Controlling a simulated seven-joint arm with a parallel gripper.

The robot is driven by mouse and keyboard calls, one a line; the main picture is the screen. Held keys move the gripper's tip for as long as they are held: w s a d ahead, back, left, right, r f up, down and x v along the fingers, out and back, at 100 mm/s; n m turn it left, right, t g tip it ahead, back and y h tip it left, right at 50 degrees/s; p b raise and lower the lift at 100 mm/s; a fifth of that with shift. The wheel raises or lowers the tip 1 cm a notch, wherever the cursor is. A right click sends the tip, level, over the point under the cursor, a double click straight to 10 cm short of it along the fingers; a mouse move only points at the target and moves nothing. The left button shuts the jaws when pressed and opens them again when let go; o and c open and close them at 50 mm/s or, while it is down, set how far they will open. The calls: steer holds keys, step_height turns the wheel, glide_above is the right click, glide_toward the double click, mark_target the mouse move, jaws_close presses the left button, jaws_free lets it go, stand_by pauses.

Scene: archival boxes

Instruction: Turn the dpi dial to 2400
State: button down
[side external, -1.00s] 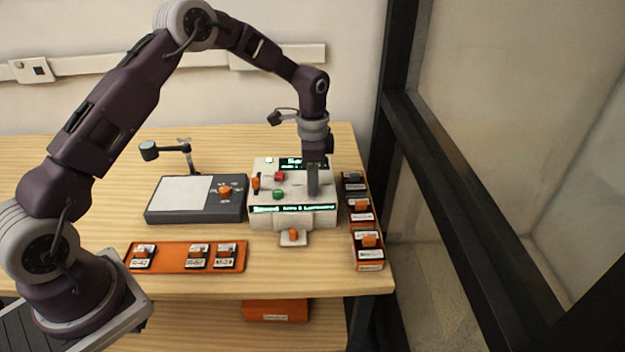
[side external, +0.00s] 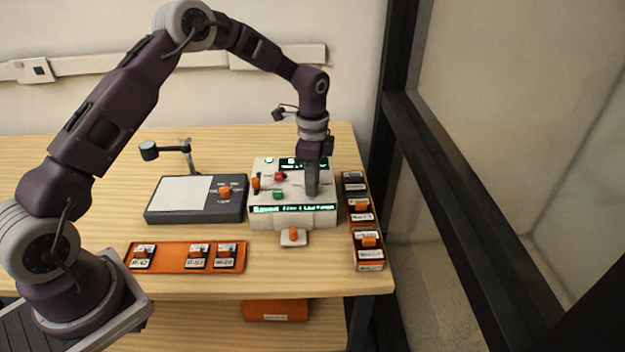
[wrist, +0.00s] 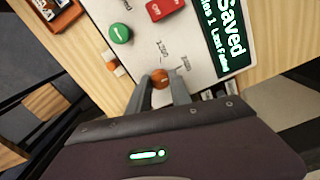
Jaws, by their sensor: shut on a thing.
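The dpi dial is an orange knob (wrist: 160,76) on the pale top of the scanner control box (side external: 262,205). My gripper (wrist: 161,84) is shut on the knob, one finger on each side. In the side external view my gripper (side external: 312,190) points down onto the right part of the box and hides the dial. Which label the dial points at cannot be told. A lit screen (wrist: 226,40) on the box reads "Saved".
A green button (wrist: 121,33) and a red button (wrist: 167,7) sit near the dial. A grey copy stand (side external: 190,200) is at left, an orange tray (side external: 180,270) in front of it. An orange rack (side external: 355,235) stands close on the right.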

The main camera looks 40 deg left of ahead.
steer(key=c, duration=1.2)
jaws_free()
steer(key=shift+o, duration=0.2)
step_height(320, 180, up, 7)
steer(key=shift+r, duration=0.1)
steer(key=s+d+r+n+t+y, duration=0.1)
steer(key=s+r+n, duration=0.2)
steer(key=s+r, duration=0.45)
steer(key=s+d+r+n+t, duration=0.1)
steer(key=s+r+n+t, duration=0.1)
steer(key=s+r, duration=0.6)
steer(key=s+d+n+t+h, duration=0.1)
steer(key=s+n, duration=0.6)
steer(key=s, duration=1.1)
steer(key=shift+s+r+t, duration=0.35)
steer(key=shift+r+t, duration=0.05)
steer(key=shift+t, duration=0.4)
